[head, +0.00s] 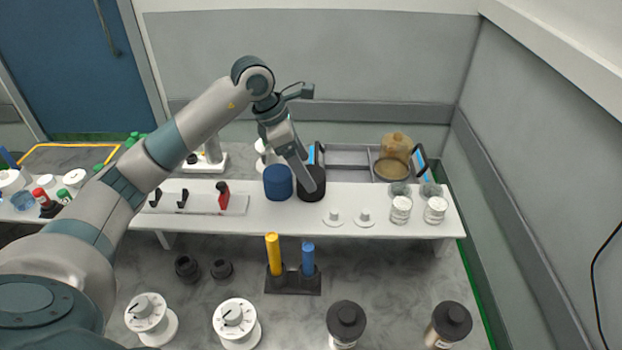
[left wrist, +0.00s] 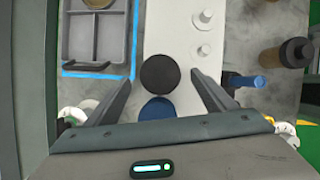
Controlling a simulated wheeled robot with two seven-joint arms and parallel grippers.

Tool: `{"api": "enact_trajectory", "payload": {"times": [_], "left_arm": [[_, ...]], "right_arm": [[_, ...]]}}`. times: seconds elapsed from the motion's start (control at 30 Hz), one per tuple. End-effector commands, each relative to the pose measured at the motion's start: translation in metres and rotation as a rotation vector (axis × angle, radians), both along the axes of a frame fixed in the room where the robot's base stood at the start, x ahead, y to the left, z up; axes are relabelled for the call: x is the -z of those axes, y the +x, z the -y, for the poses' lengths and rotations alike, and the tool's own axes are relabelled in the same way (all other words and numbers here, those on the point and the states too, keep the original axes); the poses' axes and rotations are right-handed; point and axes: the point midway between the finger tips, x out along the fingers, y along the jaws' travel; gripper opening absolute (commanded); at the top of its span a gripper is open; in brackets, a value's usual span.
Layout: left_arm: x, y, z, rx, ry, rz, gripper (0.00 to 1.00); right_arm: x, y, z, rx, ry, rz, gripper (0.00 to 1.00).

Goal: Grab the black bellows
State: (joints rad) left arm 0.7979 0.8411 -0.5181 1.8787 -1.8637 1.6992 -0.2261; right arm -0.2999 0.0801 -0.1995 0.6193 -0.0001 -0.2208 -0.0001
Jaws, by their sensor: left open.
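The black bellows (head: 316,194) stands upright on the white shelf, just right of the blue bellows (head: 278,182). My left gripper (head: 303,178) comes down over the black bellows from behind and hides part of it. In the left wrist view, the black bellows (left wrist: 160,73) shows from above as a dark disc, with the blue bellows (left wrist: 157,108) close behind it. My left gripper (left wrist: 160,80) is open, with a finger on either side of the black disc. I cannot tell how far the fingertips are above it. My right gripper is not in view.
A grey divided tray (head: 345,158) with an amber jar (head: 396,147) lies behind. Two white knobs (head: 364,217) and clear white-based jars (head: 401,210) stand to the right. Yellow (head: 273,254) and blue cylinders (head: 308,259) stand upright in a black holder in front, below the shelf.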

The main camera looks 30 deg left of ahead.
Motion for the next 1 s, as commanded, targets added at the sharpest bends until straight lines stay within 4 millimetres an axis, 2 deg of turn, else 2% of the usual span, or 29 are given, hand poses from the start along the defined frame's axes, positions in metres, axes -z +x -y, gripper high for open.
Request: {"api": "enact_trajectory", "payload": {"times": [0.47,0.77,1.0], "left_arm": [[0.004,0.001,0.001,-0.001,0.000,0.000,0.77],[0.029,0.004,0.008,-0.002,-0.001,-0.004,0.77],[0.050,0.010,0.014,-0.002,0.000,-0.001,0.77]], "right_arm": [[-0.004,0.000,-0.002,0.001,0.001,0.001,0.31],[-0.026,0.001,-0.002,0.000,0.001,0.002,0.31],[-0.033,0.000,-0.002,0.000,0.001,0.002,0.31]]}}
